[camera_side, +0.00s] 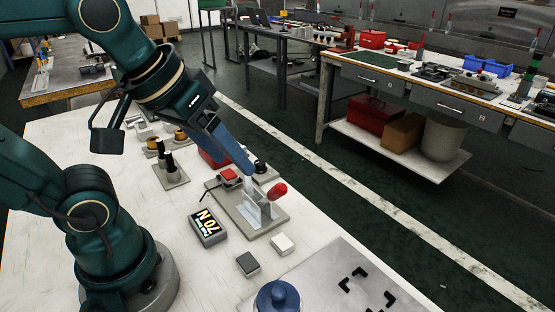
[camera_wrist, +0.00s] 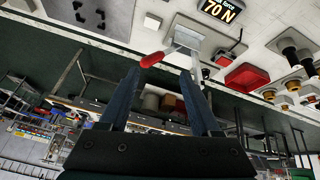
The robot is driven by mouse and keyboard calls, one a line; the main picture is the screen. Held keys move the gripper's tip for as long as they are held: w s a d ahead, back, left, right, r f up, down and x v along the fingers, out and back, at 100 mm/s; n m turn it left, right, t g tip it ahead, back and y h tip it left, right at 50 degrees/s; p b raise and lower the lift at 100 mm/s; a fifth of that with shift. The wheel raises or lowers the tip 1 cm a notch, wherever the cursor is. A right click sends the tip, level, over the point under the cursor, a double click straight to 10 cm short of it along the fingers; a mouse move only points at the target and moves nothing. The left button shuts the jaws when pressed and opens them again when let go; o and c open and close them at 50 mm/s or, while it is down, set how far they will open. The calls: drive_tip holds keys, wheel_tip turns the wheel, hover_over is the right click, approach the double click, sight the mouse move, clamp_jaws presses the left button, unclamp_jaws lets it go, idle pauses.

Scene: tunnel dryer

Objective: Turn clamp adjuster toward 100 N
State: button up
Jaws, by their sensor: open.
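The clamp is a pale metal bracket on a grey base plate (camera_side: 237,222), with a red rounded handle (camera_side: 277,191) sticking out to the right. I cannot tell which part is the adjuster. A display (camera_side: 208,227) beside the plate reads "70 N"; it also shows in the wrist view (camera_wrist: 220,10). My gripper (camera_side: 250,170) reaches down from the upper left, its blue fingers over the clamp. In the wrist view my gripper (camera_wrist: 160,72) is open, and the red handle (camera_wrist: 152,59) shows near the left fingertip. Whether they touch is unclear. Nothing is held.
A red block (camera_side: 229,175), dark knobbed posts (camera_side: 170,170) and brass-coloured parts stand behind and left of the plate. A dark block (camera_side: 247,263), a white block (camera_side: 282,244) and a blue round container (camera_side: 278,297) are in front. A grey marked mat (camera_side: 335,280) lies front right.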

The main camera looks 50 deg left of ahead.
drive_tip(key=w+a+r+n+g, duration=0.1)
drive_tip(key=w+a+r+n, duration=0.3)
drive_tip(key=w, duration=0.4)
drive_tip(key=n+g, duration=0.5)
drive_tip(key=n, duration=0.3)
hover_over(260, 162)
wheel_tip(260, 162, down, 16)
drive_tip(key=shift+f, duration=2.5)
clamp_jaws()
